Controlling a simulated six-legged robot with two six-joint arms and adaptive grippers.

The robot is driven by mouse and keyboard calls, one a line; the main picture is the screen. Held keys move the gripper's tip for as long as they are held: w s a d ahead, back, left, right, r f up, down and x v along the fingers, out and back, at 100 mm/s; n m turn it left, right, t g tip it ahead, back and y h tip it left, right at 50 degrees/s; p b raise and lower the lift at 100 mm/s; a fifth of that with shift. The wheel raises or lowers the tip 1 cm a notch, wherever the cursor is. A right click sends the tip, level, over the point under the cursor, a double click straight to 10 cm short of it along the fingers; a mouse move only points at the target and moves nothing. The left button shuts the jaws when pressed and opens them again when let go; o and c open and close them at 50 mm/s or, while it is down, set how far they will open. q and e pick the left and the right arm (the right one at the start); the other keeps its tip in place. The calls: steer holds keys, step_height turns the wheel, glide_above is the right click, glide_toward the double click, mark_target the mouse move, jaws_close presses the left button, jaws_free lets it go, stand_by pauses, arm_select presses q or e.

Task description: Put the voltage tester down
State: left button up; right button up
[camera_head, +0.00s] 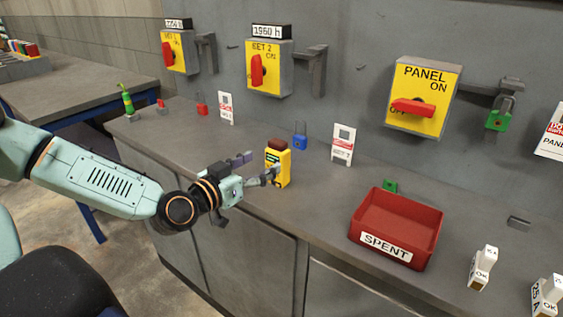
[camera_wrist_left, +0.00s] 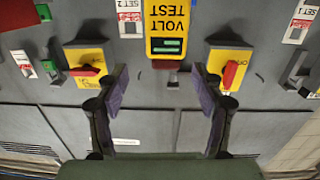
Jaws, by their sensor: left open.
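The voltage tester (camera_head: 278,165) is yellow with a dark brown top and a green display. It stands upright on the grey bench (camera_head: 330,200), left of the red tray. In the left wrist view the tester (camera_wrist_left: 168,28) appears upside down at the top centre, beyond the fingertips. My left gripper (camera_head: 256,167) is just left of the tester, with one finger overlapping its edge in the head view. In the left wrist view the fingers of the gripper (camera_wrist_left: 162,90) are spread wide with nothing between them. My right gripper is not in view.
A red SPENT tray (camera_head: 397,228) stands to the right on the bench. A blue padlock (camera_head: 300,138) and a white tag (camera_head: 342,145) stand behind the tester. Yellow switch boxes, including the panel box (camera_head: 423,97), line the wall. White OK blocks (camera_head: 482,268) stand at the front right.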

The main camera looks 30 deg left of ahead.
mark_target(274, 148)
arm_select(q)
steer(key=shift+w+a+r+t+b, duration=0.2)
steer(key=shift+w+r+b, duration=0.15)
steer(key=shift+w+b, duration=0.2)
steer(key=shift+w+a+r+t+b, duration=0.2)
steer(key=shift+w+r+b, duration=0.15)
steer(key=shift+w+b, duration=0.2)
steer(key=shift+w+d+r+b, duration=0.1)
steer(key=shift+w+b, duration=0.45)
steer(key=shift+b, duration=0.1)
steer(key=shift+w+d+b, duration=0.1)
steer(key=shift+w+b, duration=0.45)
steer(key=shift+b, duration=0.3)
steer(key=shift+w+d+f+b, duration=0.1)
steer(key=shift+w+f+b, duration=0.05)
steer(key=shift+w+b, duration=0.35)
steer(key=shift+w+d+f+b, duration=0.15)
steer(key=shift+w+b, duration=0.15)
steer(key=shift+w, duration=0.25)
steer(key=shift+w+r+b, duration=0.15)
steer(key=shift+w+b, duration=0.25)
steer(key=shift+w, duration=0.55)
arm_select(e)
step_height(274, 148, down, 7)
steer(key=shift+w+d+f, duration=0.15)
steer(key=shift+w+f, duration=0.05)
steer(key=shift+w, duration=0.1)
arm_select(q)
jaws_close()
